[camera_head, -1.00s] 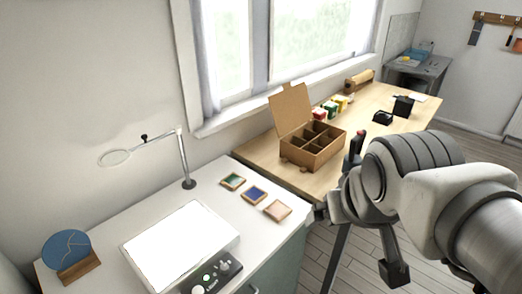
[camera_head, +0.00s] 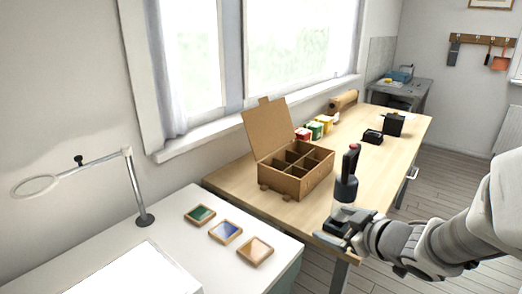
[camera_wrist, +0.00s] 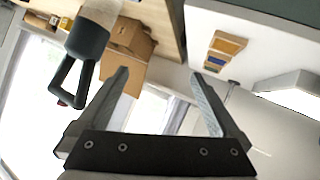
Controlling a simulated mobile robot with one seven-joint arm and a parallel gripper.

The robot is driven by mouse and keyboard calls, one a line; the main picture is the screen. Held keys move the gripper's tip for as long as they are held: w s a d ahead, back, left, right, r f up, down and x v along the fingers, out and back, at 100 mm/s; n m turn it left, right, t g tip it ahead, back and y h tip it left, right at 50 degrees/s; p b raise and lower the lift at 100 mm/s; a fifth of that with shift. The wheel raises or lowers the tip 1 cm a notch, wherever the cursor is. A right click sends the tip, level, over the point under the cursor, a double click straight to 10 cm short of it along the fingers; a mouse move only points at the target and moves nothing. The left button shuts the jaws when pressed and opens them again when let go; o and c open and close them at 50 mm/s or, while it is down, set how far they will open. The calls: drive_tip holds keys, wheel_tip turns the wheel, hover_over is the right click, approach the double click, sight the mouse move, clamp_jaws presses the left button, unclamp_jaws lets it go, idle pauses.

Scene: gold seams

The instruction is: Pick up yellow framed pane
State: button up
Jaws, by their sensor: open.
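Three small wood-framed panes lie in a row on the white counter in the head view. The front one, a pale amber-tan pane (camera_head: 255,251), is the nearest to yellow. A blue pane (camera_head: 225,231) and a green pane (camera_head: 200,214) lie behind it. In the wrist view the amber pane (camera_wrist: 228,43) looks yellow-orange, above and right of the fingers. My gripper (camera_head: 332,234) is right of the panes, beyond the counter's edge and near the wooden table's front corner. In the wrist view my gripper (camera_wrist: 160,75) is open, with nothing between its fingers.
An open cardboard box (camera_head: 297,172) with compartments stands on the wooden table (camera_head: 225,178). A dark upright object with a red top (camera_head: 347,180) stands close beside my gripper. A magnifier on an arm (camera_head: 138,190) and a bright light panel (camera_head: 130,275) are left of the panes.

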drive_tip(key=s+a+f+g+y+b, duration=0.25)
drive_tip(key=s+a+f+y, duration=0.2)
drive_tip(key=f, duration=0.35)
drive_tip(key=b, duration=0.3)
approach(255, 248)
drive_tip(key=shift+w+a+f+n+y, duration=0.1)
drive_tip(key=shift+w+f+n+y, duration=0.15)
drive_tip(key=shift+f, duration=0.2)
drive_tip(key=shift+w+a+f+n+y, duration=0.1)
drive_tip(key=shift+w+f+n+y, duration=0.1)
drive_tip(key=shift+f, duration=0.2)
drive_tip(key=shift+b+x, duration=1.25)
drive_tip(key=shift+x, duration=1.85)
drive_tip(key=shift+r, duration=0.2)
drive_tip(key=c, duration=1.1)
drive_tip(key=shift+r, duration=0.1)
